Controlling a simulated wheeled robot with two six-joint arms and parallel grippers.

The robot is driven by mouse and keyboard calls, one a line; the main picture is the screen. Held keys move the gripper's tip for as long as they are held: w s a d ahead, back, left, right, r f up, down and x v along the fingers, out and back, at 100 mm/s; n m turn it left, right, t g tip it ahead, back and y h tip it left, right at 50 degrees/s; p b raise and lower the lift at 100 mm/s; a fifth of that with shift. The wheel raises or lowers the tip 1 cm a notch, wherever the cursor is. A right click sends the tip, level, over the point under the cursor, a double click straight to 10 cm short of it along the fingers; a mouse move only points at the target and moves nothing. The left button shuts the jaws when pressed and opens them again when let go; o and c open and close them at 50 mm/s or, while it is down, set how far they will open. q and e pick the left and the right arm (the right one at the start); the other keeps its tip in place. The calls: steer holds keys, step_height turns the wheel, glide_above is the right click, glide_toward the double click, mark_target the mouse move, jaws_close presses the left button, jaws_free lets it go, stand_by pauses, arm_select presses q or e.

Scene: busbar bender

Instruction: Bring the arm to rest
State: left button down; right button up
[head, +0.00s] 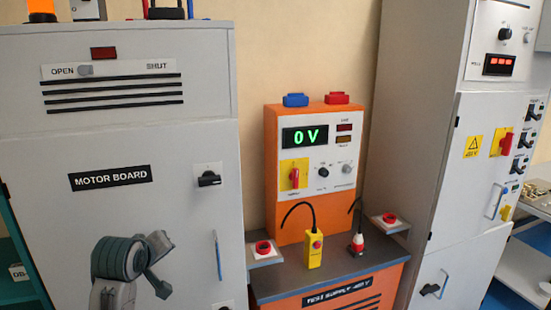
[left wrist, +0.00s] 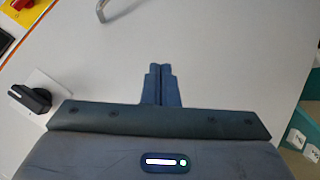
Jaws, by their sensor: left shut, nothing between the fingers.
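My left arm (head: 125,258) comes up from the bottom left in the head view, in front of the grey motor board cabinet (head: 120,217). Its dark blue-grey end piece (head: 158,285) points down and right beside the cabinet door. In the left wrist view my left gripper (left wrist: 160,70) has its two narrow fingers together, with nothing between them. A plain light grey panel (left wrist: 225,50) lies beyond the fingertips; I cannot tell whether they touch it. My right gripper is in neither view.
A grey cabinet (head: 412,140) stands farther right.

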arm_select(q)
steer(key=s+f+m+g, duration=0.4)
steer(key=s+f, duration=1.3)
steer(key=f, duration=0.2)
steer(key=s+f+m+g, duration=0.1)
steer(key=s+f+m, duration=0.2)
steer(key=s, duration=0.7)
steer(key=s+f+m+g, duration=0.2)
steer(key=s+f, duration=0.2)
steer(key=s, duration=0.6)
step_height(320, 180, down, 34)
steer(key=a+r+g+b, duration=0.1)
steer(key=a+b, duration=0.2)
steer(key=s+f+g+b, duration=0.1)
steer(key=s+f+b, duration=0.1)
steer(key=s+f, duration=1.7)
step_height(320, 180, down, 3)
steer(key=shift+a+f+b, duration=0.1)
steer(key=shift+a+b, duration=0.25)
